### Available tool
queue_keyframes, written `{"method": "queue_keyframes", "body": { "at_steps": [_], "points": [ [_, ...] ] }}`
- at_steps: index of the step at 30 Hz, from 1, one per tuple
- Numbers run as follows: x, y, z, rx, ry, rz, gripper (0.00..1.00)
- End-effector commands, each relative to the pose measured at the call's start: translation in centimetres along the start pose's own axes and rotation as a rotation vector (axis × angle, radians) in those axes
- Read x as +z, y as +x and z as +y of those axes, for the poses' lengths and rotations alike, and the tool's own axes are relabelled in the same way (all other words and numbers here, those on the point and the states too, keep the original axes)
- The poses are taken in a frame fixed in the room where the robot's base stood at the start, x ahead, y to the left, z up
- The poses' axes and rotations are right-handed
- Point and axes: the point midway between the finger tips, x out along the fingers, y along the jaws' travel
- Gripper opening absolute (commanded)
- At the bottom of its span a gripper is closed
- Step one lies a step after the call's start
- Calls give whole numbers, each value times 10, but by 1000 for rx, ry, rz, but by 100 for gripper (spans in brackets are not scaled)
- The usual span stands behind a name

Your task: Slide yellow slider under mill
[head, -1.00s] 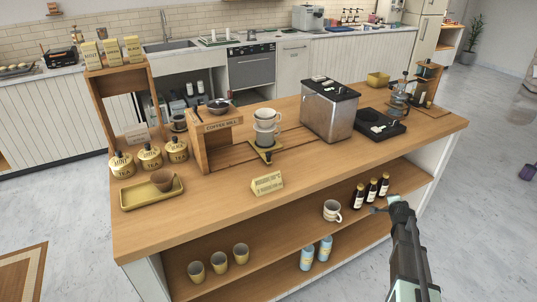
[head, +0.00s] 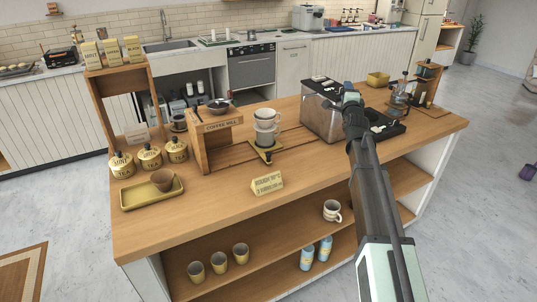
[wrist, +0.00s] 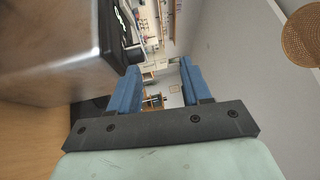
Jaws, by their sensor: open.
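The yellow slider (head: 258,154) sits on the track in the wooden counter, right of the mill. A white dripper (head: 264,138) and a cream cup (head: 266,116) are stacked on it. The wooden mill (head: 199,150), labelled "COFFEE MILL", stands to the left with a dark bowl-like top. My gripper (head: 349,92) is up by the steel machine, right of the slider and apart from it. In the wrist view my gripper (wrist: 160,82) shows two blue fingers spread apart with nothing between them. The slider and mill are not in the wrist view.
The steel box machine (head: 326,118) stands between my gripper and the slider; its side is close in the wrist view (wrist: 50,60). A black scale (head: 391,128) lies right of it. A sign (head: 267,183) stands in front of the slider.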

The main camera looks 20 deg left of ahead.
Motion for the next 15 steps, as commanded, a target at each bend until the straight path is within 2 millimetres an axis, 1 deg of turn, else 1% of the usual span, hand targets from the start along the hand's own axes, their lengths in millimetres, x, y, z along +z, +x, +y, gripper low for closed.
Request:
{"method": "queue_keyframes", "body": {
  "at_steps": [1,5,6,9,11,15],
  "points": [
    [18,0,-4,4,-10,-21,48],
    [58,-2,-8,42,-68,-75,48],
    [72,-3,-7,64,-100,-97,48],
    [98,-6,0,135,-204,-153,48],
    [112,-9,5,182,-274,-188,48],
    [145,-20,20,303,-465,-295,48]
  ]
}}
